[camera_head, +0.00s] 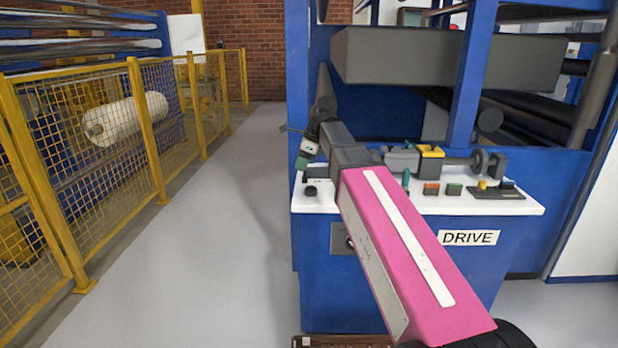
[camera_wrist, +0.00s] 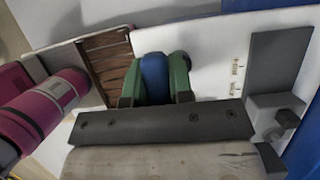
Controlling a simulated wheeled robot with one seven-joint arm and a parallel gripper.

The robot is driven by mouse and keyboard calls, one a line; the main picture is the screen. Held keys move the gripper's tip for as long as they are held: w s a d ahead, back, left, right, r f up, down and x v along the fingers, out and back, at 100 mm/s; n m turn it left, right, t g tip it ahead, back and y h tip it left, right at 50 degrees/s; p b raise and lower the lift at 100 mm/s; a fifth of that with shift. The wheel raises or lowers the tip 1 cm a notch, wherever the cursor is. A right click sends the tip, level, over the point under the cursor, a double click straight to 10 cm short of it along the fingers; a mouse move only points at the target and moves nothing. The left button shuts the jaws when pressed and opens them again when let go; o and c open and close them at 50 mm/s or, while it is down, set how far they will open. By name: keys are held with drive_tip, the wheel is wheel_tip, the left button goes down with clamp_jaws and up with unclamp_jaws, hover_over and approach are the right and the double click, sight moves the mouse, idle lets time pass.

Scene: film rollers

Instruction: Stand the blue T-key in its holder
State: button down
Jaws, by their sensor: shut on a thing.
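My gripper (camera_wrist: 157,85) has green fingers and shows large in the wrist view. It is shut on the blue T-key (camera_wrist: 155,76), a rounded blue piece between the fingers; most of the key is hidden. In the head view my gripper (camera_head: 302,162) is small, at the left end of the white console top. The key cannot be made out clearly there. I cannot tell for sure which part is the holder.
The white console top (camera_head: 470,204) carries a black knob (camera_head: 310,191), red and green buttons (camera_head: 431,188) and a grey device with a yellow part (camera_head: 431,151). A large grey beam (camera_head: 450,60) hangs above. Yellow fencing (camera_head: 145,130) stands left; the floor between is clear.

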drive_tip(key=shift+w+d+f, duration=0.35)
drive_tip(key=shift+d+f, duration=0.05)
drive_tip(key=shift+f, duration=0.5)
drive_tip(key=shift+w+d+f, duration=0.3)
drive_tip(key=shift+d+f, duration=0.15)
drive_tip(key=shift+f, duration=0.5)
drive_tip(key=shift+w+d+f, duration=0.35)
drive_tip(key=shift+d+f, duration=0.05)
drive_tip(key=shift+f, duration=0.5)
drive_tip(key=c, duration=1)
unclamp_jaws()
